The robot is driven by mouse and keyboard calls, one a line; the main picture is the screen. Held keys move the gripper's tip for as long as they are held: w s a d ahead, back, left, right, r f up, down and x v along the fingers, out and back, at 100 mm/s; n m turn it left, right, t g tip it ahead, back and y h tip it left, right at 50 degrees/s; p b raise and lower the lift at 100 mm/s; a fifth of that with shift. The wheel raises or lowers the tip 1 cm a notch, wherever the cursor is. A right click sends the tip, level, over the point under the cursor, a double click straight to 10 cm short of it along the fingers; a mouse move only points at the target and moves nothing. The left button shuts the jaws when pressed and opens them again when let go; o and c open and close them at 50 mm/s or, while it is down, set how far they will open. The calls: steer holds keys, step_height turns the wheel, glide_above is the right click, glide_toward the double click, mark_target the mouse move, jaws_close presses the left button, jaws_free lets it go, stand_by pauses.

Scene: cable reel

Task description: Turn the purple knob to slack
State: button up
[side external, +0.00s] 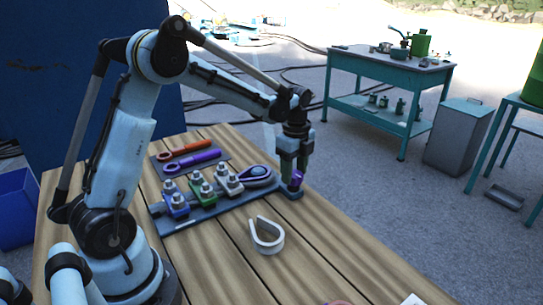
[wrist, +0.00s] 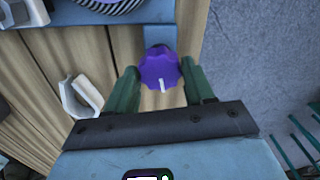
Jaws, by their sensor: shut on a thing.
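The purple knob (wrist: 159,66) is a scalloped knob with a white pointer line, which in the wrist view points down toward my gripper's base. It sits at the right end of the grey-blue base plate, and it also shows in the side view (side external: 296,179). My gripper (wrist: 161,78) has its green fingers on both sides of the knob, shut on it. In the side view my gripper (side external: 293,172) points down over the plate's end. The purple cable reel (side external: 258,173) lies beside the knob on the plate. No slack marking is readable.
Red and purple wrenches (side external: 187,149) lie on a dark mat behind. A white curved clip (side external: 266,237) lies on the wooden table in front. The table's right edge is close to the knob.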

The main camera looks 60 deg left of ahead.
steer(key=n, duration=1.3)
steer(key=shift+n, duration=0.3)
steer(key=n, duration=0.3)
steer(key=shift+n, duration=0.3)
steer(key=n, duration=0.4)
steer(key=shift+n, duration=0.3)
steer(key=n, duration=0.3)
steer(key=shift+n, duration=0.3)
steer(key=n, duration=0.4)
steer(key=shift+n, duration=2.1)
